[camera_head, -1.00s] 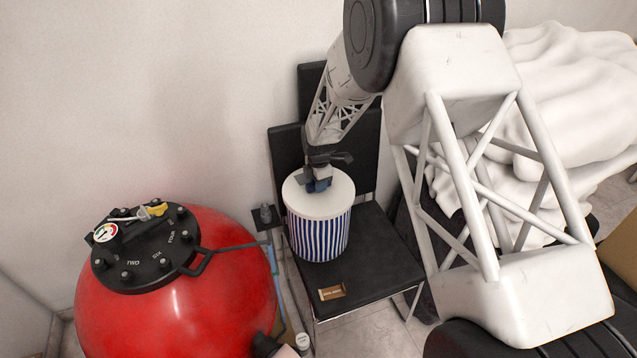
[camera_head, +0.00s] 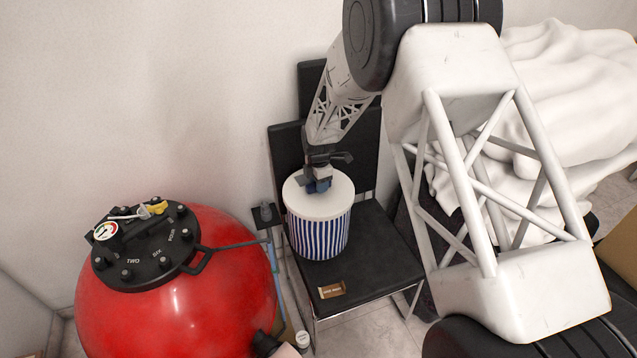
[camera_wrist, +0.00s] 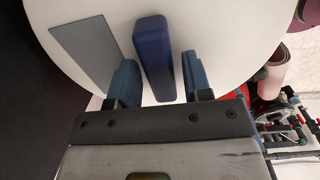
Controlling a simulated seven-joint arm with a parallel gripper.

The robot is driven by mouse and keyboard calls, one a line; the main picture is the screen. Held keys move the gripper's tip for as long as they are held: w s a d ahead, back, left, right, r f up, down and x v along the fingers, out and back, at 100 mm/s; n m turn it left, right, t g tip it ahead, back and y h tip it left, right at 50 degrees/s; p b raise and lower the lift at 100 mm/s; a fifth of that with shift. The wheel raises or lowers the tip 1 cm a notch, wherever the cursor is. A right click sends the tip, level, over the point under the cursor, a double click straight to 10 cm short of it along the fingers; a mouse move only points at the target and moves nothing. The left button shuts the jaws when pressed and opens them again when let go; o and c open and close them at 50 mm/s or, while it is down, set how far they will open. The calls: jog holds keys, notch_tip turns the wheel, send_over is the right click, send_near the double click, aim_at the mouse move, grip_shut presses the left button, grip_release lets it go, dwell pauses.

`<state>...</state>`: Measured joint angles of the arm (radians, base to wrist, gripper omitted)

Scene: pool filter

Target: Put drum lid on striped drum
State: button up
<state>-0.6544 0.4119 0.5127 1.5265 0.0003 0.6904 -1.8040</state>
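The striped drum (camera_head: 321,238), blue and white, stands upright on the seat of a black chair. The round white drum lid (camera_head: 333,207) lies on top of it and looks level, without a visible gap. In the wrist view the lid (camera_wrist: 80,15) fills most of the picture and carries a blue bar handle (camera_wrist: 153,58) and a grey patch. My gripper (camera_head: 318,185) is low over the lid. In the wrist view my gripper (camera_wrist: 160,80) is open, with its blue fingers on either side of the handle and gaps showing between. The drum's far side is hidden.
The black chair (camera_head: 365,265) has a small brown label (camera_head: 332,290) on its seat. A red pool filter (camera_head: 180,310) with a black top and gauge stands left. A small black stand (camera_head: 265,213) is between them. White draped cloth (camera_head: 570,100) lies at right.

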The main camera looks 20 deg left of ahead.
jog(key=shift+o, duration=0.9)
jog(key=shift+r, duration=3.9)
